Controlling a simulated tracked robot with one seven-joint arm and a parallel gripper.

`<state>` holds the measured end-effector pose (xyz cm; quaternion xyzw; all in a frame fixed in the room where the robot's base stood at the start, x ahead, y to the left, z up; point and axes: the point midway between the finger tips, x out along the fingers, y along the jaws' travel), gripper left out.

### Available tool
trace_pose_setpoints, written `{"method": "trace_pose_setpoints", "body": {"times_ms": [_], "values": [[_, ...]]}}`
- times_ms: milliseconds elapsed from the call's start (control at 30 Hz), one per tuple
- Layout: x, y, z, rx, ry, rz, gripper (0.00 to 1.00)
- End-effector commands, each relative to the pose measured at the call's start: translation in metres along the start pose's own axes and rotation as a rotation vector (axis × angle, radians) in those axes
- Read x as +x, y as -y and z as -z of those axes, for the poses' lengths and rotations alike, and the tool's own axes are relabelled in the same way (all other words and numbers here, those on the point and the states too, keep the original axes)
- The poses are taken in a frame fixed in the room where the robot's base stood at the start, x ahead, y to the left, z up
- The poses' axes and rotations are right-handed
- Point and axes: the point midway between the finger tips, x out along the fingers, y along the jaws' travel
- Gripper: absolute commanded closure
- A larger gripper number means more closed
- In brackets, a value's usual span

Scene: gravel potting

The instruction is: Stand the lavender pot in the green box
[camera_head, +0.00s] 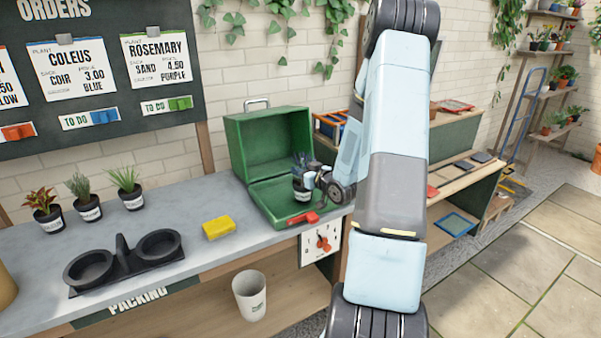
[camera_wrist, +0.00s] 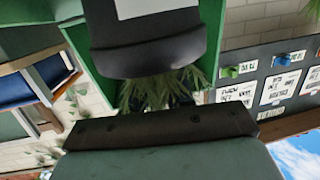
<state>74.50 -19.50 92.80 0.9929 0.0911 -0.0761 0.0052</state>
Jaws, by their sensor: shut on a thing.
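The lavender pot (camera_head: 302,194) is a small black pot with a white label and grey-green foliage. It is upright inside the open green box (camera_head: 262,187), towards its right side. My gripper (camera_head: 314,181) comes from the right and is shut on the pot. I cannot tell whether the pot's base touches the box floor. In the wrist view the pot (camera_wrist: 150,52) appears upside down, with foliage below its rim, and green box walls (camera_wrist: 30,40) show beside it. The box's lid stands raised at the back.
Three potted plants (camera_head: 82,203) stand at the left of the grey bench (camera_head: 180,215). A white bin (camera_head: 250,295) is below. My arm hides part of the right side.

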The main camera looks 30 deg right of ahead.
Motion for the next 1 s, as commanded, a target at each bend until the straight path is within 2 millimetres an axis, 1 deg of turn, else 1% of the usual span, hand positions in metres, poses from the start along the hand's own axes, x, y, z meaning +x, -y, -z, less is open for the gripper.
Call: {"method": "trace_pose_setpoints", "body": {"times_ms": [67, 400, 433, 667, 1000], "values": [[0.0014, 0.0012, -0.0047, 0.001, -0.001, 0.002, 1.00], [0.0016, 0.0012, -0.0068, 0.000, -0.001, 0.001, 1.00], [0.0013, 0.0009, -0.0066, 0.000, -0.001, 0.001, 0.75], [0.0004, -0.0008, -0.0066, 0.001, -0.001, -0.002, 0.53], [-0.0021, -0.0021, -0.0047, 0.001, 0.000, -0.004, 0.52]]}}
